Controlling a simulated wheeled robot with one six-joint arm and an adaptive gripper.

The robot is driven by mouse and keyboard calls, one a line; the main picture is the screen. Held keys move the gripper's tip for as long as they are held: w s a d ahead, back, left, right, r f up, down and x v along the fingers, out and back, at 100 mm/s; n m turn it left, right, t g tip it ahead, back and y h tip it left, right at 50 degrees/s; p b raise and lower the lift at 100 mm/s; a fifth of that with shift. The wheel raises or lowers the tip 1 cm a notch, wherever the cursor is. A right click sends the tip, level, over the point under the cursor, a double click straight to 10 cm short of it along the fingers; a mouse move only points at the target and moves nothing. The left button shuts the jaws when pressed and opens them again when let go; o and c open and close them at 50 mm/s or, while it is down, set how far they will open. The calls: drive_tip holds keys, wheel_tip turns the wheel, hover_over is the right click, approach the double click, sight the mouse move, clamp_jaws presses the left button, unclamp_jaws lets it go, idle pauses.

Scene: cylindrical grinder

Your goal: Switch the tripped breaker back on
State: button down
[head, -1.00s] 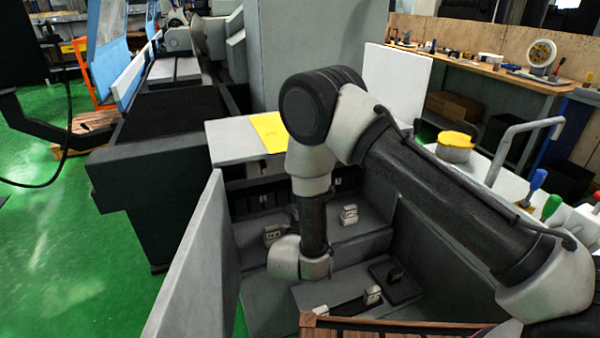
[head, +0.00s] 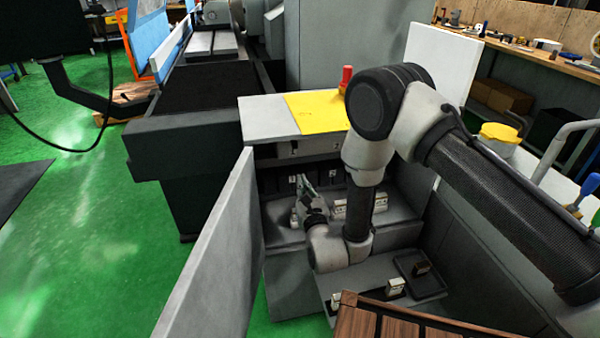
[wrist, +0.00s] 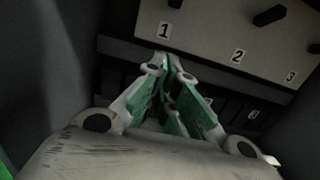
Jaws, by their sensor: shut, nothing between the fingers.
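The open grey cabinet (head: 235,235) has a numbered panel at its back. In the wrist view a light strip (wrist: 205,45) carries labels 1, 2 and 3, with dark switch levers (wrist: 270,15) near the labels 2 and 3. Below it is a row of dark breakers (wrist: 235,112) with small white number labels, partly behind my fingers. I cannot tell which breaker is tripped. My gripper (wrist: 168,66) is shut and empty, its green-sided fingers reaching toward the panel just below label 1. In the head view my gripper (head: 303,182) points up inside the cabinet, in front of the dark row.
The cabinet door (head: 205,265) stands open at the left. White blocks (head: 345,208) sit on an inner ledge. A dark tray (head: 423,278) and small loose blocks (head: 395,288) lie nearer. A yellow sheet (head: 318,110) covers part of the top. A wooden slatted surface (head: 400,330) is in front.

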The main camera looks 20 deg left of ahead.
sight(294, 142)
drive_tip(key=w+a+r, duration=0.1)
drive_tip(key=w, duration=0.1)
drive_tip(key=w+a+r, duration=0.1)
drive_tip(key=w+a, duration=0.1)
drive_tip(key=w+a+r, duration=0.1)
drive_tip(key=w, duration=0.2)
drive_tip(key=shift+a, duration=0.2)
drive_tip(key=shift+s+d+r, duration=0.2)
drive_tip(key=shift+s+r, duration=0.15)
drive_tip(key=shift+r, duration=0.35)
